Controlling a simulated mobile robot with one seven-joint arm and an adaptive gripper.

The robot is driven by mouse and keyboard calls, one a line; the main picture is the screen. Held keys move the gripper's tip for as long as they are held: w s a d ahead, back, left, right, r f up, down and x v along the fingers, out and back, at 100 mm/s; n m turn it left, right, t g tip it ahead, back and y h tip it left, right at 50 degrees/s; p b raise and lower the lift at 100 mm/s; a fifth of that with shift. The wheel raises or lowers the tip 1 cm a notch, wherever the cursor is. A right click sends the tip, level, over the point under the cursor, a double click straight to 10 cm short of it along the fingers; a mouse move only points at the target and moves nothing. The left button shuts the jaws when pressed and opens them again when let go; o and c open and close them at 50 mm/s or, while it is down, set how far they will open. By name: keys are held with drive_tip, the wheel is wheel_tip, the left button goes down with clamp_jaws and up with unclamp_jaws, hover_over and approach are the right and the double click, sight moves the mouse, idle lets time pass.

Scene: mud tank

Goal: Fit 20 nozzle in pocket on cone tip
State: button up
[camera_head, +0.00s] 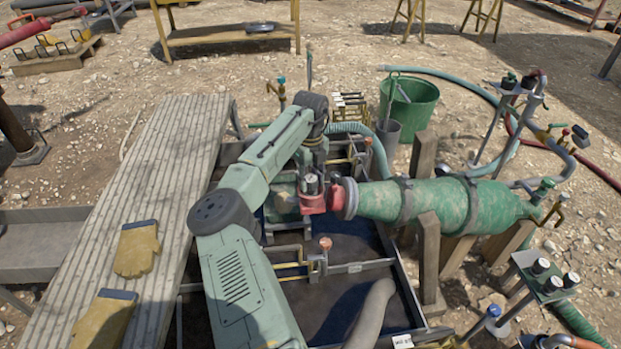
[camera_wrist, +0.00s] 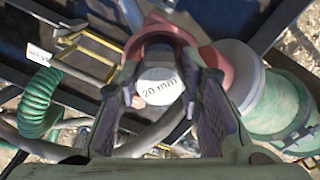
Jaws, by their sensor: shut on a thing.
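The 20 nozzle shows its pale round end face (camera_wrist: 160,90), marked "20 mm", in the wrist view. My gripper (camera_wrist: 163,82) is shut on it, with a dark finger on each side. The red cone tip (camera_wrist: 212,57) with its pocket lies just beyond the nozzle and curves around its far side. How deep the nozzle sits in the pocket is hidden. In the head view the green cone (camera_head: 440,203) lies on its side, with its grey flange (camera_head: 349,198) and red tip toward my gripper (camera_head: 312,190). The nozzle cannot be made out there.
A ribbed plank (camera_head: 170,130) with yellow gloves (camera_head: 136,248) lies at left. A green bucket (camera_head: 410,105) and hoses stand behind. A yellow-handled frame (camera_wrist: 92,48) is near the gripper.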

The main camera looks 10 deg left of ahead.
drive_tip(key=shift+f, duration=0.5)
idle(0.3)
drive_tip(key=o, duration=1.2)
drive_tip(key=shift+o, duration=0.2)
wheel_tip(320, 180, up, 12)
drive_tip(key=shift+w, duration=0.1)
